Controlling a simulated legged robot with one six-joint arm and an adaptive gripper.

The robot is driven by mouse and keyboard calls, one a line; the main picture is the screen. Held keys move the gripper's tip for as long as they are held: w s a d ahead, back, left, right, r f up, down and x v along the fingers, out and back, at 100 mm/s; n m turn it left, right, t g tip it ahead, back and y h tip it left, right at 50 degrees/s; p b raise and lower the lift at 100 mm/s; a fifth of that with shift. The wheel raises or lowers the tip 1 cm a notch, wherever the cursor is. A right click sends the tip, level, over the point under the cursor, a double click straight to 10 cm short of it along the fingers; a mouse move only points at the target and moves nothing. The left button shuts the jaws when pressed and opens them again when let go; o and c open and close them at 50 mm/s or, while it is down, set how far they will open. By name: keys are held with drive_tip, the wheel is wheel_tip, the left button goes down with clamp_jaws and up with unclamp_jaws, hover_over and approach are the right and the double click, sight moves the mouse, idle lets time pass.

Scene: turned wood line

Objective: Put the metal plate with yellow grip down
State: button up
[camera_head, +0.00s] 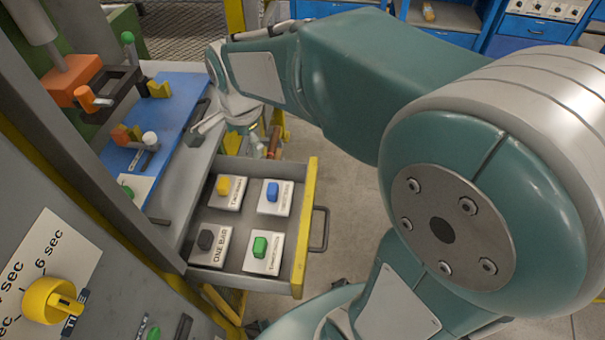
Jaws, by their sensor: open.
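The metal plate with yellow grip (229,201) lies flat in the open drawer, in the far left spot, its yellow grip facing up. Lettering shows on its face, too small to read surely. My gripper (226,143) is open and empty, just beyond the far end of the drawer, apart from the plate. One finger reaches left over the grey bench edge. The other finger is partly hard to make out against the clutter behind it.
The drawer (311,220) also holds plates with blue (282,205), black (219,233) and green (276,240) grips. A blue board (177,105) with fixtures lies on the bench at left. A yellow knob (50,300) is at lower left. Floor right of the drawer is clear.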

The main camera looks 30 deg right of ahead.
drive_tip(key=s+d+r+n+t, duration=0.1)
drive_tip(key=s+d+r+n, duration=0.1)
drive_tip(key=s+n, duration=0.4)
drive_tip(key=s+d+r+n+t, duration=0.2)
drive_tip(key=s+n, duration=0.5)
drive_tip(key=s, duration=0.2)
drive_tip(key=shift+d+r, duration=0.25)
drive_tip(key=shift+d, duration=0.05)
drive_tip(key=shift+o, duration=0.2)
drive_tip(key=shift+s+d+f+n, duration=0.1)
drive_tip(key=shift+s+n, duration=0.5)
